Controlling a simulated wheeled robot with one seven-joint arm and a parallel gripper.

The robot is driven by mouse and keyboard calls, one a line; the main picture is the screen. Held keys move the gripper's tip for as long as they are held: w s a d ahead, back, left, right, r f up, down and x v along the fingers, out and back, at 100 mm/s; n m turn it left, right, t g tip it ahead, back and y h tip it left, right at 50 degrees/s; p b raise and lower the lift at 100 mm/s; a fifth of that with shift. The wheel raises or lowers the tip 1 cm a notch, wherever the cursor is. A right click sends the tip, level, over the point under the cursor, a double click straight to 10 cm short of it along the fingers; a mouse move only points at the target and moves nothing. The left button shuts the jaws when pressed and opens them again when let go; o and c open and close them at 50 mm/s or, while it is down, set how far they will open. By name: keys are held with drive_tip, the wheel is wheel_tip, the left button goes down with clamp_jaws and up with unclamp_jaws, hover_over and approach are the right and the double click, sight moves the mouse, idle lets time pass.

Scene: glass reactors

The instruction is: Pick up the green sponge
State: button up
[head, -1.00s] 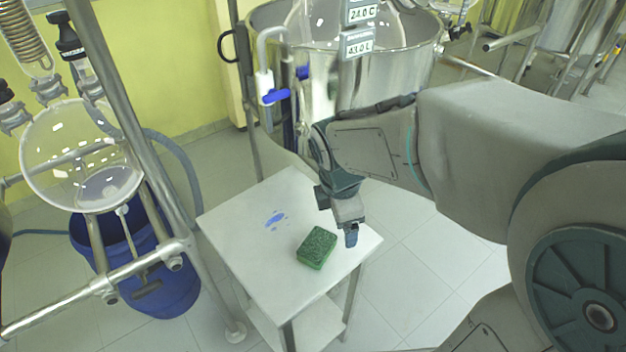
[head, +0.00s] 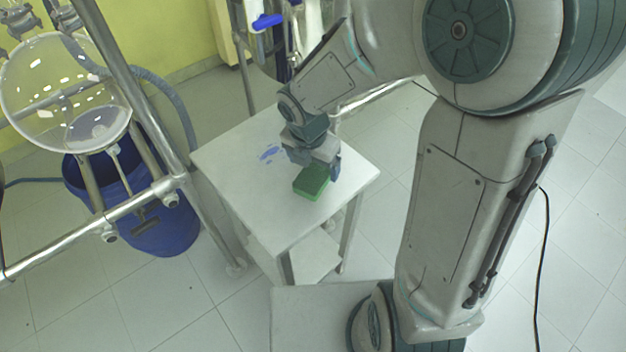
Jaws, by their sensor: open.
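The green sponge (head: 311,182) lies on the white top of a small table (head: 236,170), near its right front part. My gripper (head: 318,172) points down right over the sponge, with its fingers at the sponge's far side and right side. The jaws are open. The gripper hides part of the sponge, and I cannot tell whether the fingers touch it.
A blue smear (head: 268,153) marks the tabletop left of my gripper. A steel frame with a round glass flask (head: 62,90) and a blue bucket (head: 165,225) stand at the left. A steel vessel stands behind the table. A black cable (head: 543,260) lies on the floor at right.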

sight(313, 176)
drive_tip(key=shift+w+f+b, duration=0.2)
drive_tip(key=shift+f+b, duration=0.05)
drive_tip(key=shift+f, duration=0.75)
drive_tip(key=shift+w+f+b, duration=0.15)
drive_tip(key=shift+f+b, duration=0.1)
drive_tip(key=shift+f, duration=0.8)
drive_tip(key=shift+w+f+b, duration=0.2)
drive_tip(key=shift+f+b, duration=0.05)
drive_tip(key=shift+f, duration=0.75)
drive_tip(key=c, duration=1.1)
drive_tip(key=shift+r, duration=0.15)
drive_tip(key=shift+c, duration=0.2)
wheel_tip(313, 176, up, 4)
drive_tip(key=shift+r+p, duration=0.1)
drive_tip(key=shift+p, duration=0.65)
drive_tip(key=d+r+p, duration=0.2)
drive_tip(key=d+r, duration=0.4)
drive_tip(key=d, duration=0.5)
drive_tip(key=shift+w+d+r+p, duration=0.3)
drive_tip(key=shift+w, duration=0.05)
drive_tip(key=shift+o, duration=0.8)
drive_tip(key=shift+f, duration=0.1)
